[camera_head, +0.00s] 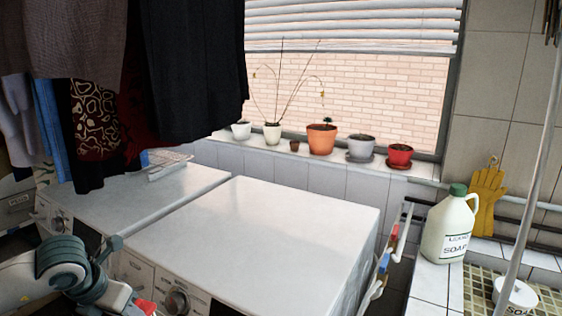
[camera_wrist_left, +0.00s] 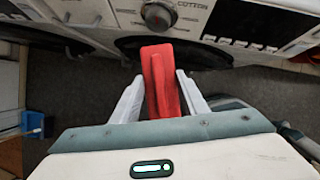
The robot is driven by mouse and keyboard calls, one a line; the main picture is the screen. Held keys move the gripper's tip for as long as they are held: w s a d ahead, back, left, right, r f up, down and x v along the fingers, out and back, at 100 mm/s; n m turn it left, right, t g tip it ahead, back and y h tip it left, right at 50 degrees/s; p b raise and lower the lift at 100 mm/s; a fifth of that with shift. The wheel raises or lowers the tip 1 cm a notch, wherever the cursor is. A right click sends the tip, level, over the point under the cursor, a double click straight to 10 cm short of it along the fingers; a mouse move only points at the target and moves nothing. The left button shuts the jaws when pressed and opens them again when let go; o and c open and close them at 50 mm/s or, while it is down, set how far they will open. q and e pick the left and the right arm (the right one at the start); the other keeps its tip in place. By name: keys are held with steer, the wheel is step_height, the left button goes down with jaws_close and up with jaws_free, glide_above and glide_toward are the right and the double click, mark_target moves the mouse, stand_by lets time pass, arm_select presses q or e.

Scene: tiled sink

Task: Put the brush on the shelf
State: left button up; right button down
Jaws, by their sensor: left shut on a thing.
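The red brush (camera_wrist_left: 160,85) is held between the two white fingers of my left gripper (camera_wrist_left: 160,78) in the left wrist view. Its red body points toward the front of a washing machine, and I cannot make out any bristles. In the head view a red end of the brush (camera_head: 145,307) shows at the bottom edge, with my left arm low in front of the machines. Most of the gripper is cut off there. I cannot tell which surface is the shelf; a tiled window ledge (camera_head: 342,158) holds several pots. My right gripper is not in view.
Two white machines stand side by side, and the right one's top (camera_head: 260,225) is bare. A white wire rack (camera_head: 165,166) lies on the left one. Clothes (camera_head: 190,60) hang above it. A soap jug (camera_head: 447,228) stands at the right. A blue bin (camera_wrist_left: 33,122) is on the floor.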

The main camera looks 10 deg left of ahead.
arm_select(q)
steer(key=s+d+m+g, duration=0.3)
steer(key=d+m, duration=0.6)
steer(key=m, duration=0.8)
steer(key=s+d+f+m+g, duration=0.1)
steer(key=s+d+m+g, duration=0.2)
steer(key=m, duration=1.4)
steer(key=d+g, duration=0.3)
steer(key=d, duration=0.4)
steer(key=shift+s+f+m, duration=0.15)
steer(key=shift+s+m, duration=0.1)
steer(key=shift+m, duration=0.15)
steer(key=shift+d, duration=0.1)
stand_by(0.9)
steer(key=shift+w, duration=0.1)
stand_by(0.6)
